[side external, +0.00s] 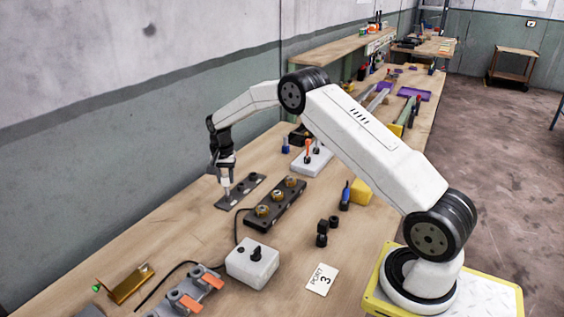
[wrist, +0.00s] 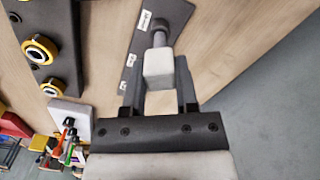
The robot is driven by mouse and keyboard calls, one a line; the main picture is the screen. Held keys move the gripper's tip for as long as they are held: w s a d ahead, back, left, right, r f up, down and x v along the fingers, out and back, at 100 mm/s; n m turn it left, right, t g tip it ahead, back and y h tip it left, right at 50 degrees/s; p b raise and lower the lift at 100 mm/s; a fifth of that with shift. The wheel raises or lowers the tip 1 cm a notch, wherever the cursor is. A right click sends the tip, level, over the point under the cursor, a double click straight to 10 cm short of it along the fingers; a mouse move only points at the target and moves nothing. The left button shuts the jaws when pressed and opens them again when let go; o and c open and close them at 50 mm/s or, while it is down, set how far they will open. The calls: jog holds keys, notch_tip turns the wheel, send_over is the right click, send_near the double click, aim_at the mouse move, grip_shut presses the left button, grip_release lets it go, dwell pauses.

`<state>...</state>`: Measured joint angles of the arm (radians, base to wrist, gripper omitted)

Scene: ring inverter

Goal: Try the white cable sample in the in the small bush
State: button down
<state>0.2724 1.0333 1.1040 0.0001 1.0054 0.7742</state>
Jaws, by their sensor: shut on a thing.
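My gripper (side external: 226,170) points down over the flat dark plate (side external: 252,186) and is shut on the white cable sample (side external: 226,183). In the wrist view the sample (wrist: 158,70) sits between both fingers (wrist: 158,84), a white block with a thinner grey pin at its far end. The pin is at the labelled plate (wrist: 175,14); I cannot tell whether it touches it or is in a hole. The dark block (side external: 271,213) with brass bushes stands right of the plate. Its bushes (wrist: 40,50) show at the left of the wrist view, with dark centres.
A white control box (side external: 252,263) with a black knob and cable stands in front. Orange-handled clamps (side external: 187,299), a PORT 3 card (side external: 321,279), black cylinders (side external: 322,233) and a blue-handled tool (side external: 345,197) lie around. A white holder (side external: 311,162) is behind. The wall is at left.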

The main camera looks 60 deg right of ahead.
jog(key=shift+r, duration=0.65)
jog(key=shift+r, duration=0.35)
jog(key=shift+r, duration=0.35)
jog(key=shift+r, duration=0.35)
jog(key=shift+r, duration=0.65)
jog(key=shift+d, duration=0.15)
